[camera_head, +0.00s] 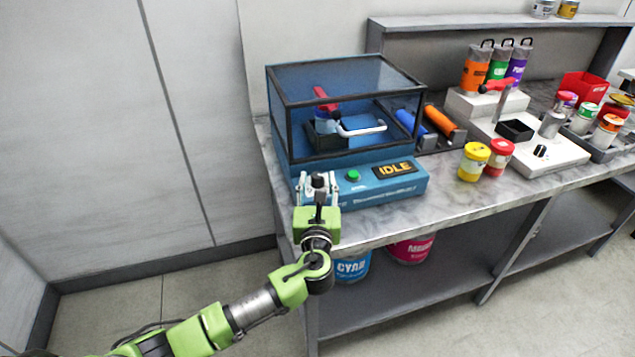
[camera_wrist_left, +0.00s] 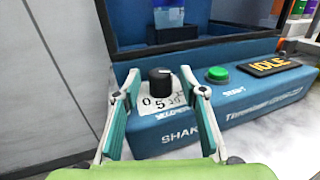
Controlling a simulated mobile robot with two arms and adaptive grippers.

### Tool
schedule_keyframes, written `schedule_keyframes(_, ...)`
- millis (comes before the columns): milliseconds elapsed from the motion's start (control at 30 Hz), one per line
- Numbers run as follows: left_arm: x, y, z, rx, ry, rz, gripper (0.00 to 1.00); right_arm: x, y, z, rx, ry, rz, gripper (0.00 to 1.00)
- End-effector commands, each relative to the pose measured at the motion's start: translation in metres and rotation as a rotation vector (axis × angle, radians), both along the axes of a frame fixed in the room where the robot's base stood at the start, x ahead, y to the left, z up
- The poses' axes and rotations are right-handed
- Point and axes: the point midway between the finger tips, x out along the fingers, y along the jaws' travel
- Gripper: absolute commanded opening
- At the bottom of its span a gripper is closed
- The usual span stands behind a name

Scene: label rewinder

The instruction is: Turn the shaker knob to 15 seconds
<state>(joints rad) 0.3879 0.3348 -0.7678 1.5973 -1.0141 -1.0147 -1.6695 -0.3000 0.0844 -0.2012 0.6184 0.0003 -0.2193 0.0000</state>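The shaker (camera_head: 360,185) is a blue machine with a clear, dark-framed hood and an orange IDLE display (camera_head: 395,169). Its black knob (camera_wrist_left: 160,79) is at the left of the front panel, above a white dial label (camera_wrist_left: 165,103) where 0 and 5 can be read; the other figures are small. A pale mark shows on the knob's upper right; the exact setting is unclear. My left gripper (camera_head: 318,185) is open at the knob. In the left wrist view, its fingers stand either side of the knob with visible gaps. My right gripper is out of view.
A green button (camera_wrist_left: 217,74) is right of the knob. Yellow (camera_head: 474,161) and red (camera_head: 498,157) cans stand on the bench to the right. Free floor lies left of the bench.

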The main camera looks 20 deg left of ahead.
Motion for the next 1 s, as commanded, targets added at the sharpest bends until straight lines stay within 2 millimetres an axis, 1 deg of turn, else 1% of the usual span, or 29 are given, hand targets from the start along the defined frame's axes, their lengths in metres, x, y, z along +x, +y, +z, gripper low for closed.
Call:
schedule_keyframes(67, -0.004, -0.002, -0.001, 0.001, 0.001, -0.001, 0.38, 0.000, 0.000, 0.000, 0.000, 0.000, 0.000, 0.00)
schedule_keyframes(167, -0.016, -0.005, -0.002, -0.001, 0.002, -0.002, 0.38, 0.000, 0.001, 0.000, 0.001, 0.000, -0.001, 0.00)
schedule_keyframes(500, -0.084, -0.025, -0.002, -0.001, 0.004, -0.002, 0.38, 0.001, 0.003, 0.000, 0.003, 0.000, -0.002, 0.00)
schedule_keyframes(600, -0.099, -0.029, -0.002, 0.000, 0.003, -0.001, 0.38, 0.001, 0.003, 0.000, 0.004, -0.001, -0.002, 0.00)
schedule_keyframes(700, -0.108, -0.032, -0.001, -0.001, 0.002, 0.000, 0.38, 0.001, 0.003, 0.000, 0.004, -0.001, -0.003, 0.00)
schedule_keyframes(800, -0.113, -0.033, -0.001, 0.000, 0.001, 0.000, 0.38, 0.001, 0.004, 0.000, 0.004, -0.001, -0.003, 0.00)
schedule_keyframes(1000, -0.114, -0.034, 0.000, 0.000, 0.000, 0.000, 0.38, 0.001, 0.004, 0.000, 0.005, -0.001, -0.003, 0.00)
